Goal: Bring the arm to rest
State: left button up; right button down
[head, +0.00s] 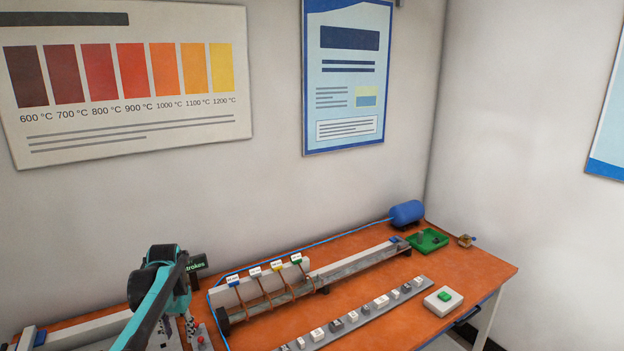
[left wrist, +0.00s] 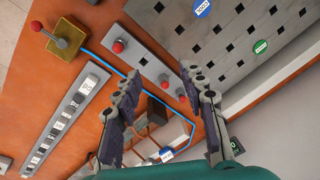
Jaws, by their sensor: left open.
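My left arm (head: 147,312) comes in from the lower left of the head view, teal with dark joints. It is raised and bent over the left part of the orange bench (head: 410,319). My left gripper (left wrist: 163,79) shows clearly in the left wrist view. Its two grey fingers are spread apart with nothing held between them. They point over the bench near red knobs (left wrist: 118,46) and a grey perforated panel (left wrist: 225,40). In the head view the fingertips are hard to make out. My right gripper is not in view.
A long rail fixture (head: 352,264) with several coloured tags runs along the bench. A strip of labelled blocks (head: 352,317), a green-button box (head: 443,301), a green tray (head: 428,241) and a blue cylinder (head: 407,213) are farther right. A blue hose (head: 330,240) runs behind the rail.

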pick_arm(q)
jog(key=s+d+r+t+b, duration=0.1)
jog(key=s+d+r+t, duration=0.3)
jog(key=s+d, duration=0.8)
jog(key=s+d+f+t, duration=0.1)
jog(key=s+d+f, duration=0.1)
jog(key=s, duration=0.5)
jog(key=s+d+f+t+h+b, duration=0.1)
jog(key=s+d+f, duration=0.2)
jog(key=s, duration=0.4)
jog(key=shift+s+d, duration=0.3)
jog(key=shift+s, duration=0.1)
